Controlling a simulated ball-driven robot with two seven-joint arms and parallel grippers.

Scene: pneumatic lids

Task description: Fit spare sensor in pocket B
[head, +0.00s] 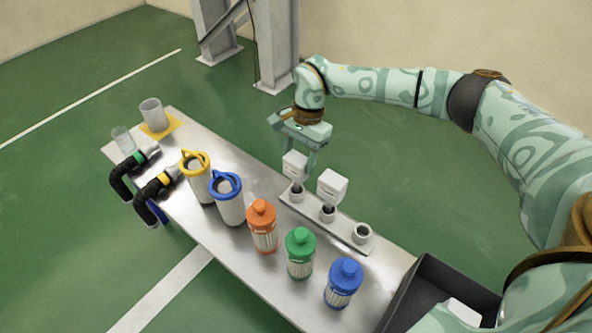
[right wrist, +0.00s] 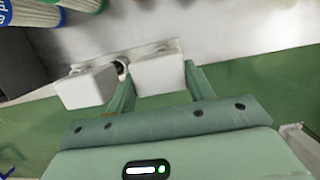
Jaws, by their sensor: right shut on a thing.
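My right gripper (head: 300,162) is shut on a white block-shaped sensor (head: 295,166). In the right wrist view the sensor (right wrist: 158,74) sits between the two green fingers. In the head view it is over the far-left pocket (head: 297,194) of a three-pocket strip, its dark stem at the pocket's mouth. I cannot tell how deep it sits. A second white sensor (head: 332,186) stands in the middle pocket (head: 327,213), apart from my gripper. The near-right pocket (head: 362,233) is empty. I cannot read any pocket letters. My left gripper is out of view.
Orange (head: 262,227), green (head: 300,253) and blue-capped (head: 343,283) canisters stand along the bench front. Two ring-topped cylinders (head: 228,198) and hose fittings (head: 150,184) are farther left. A dark bin (head: 428,268) holds another white piece (head: 465,312) at the right.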

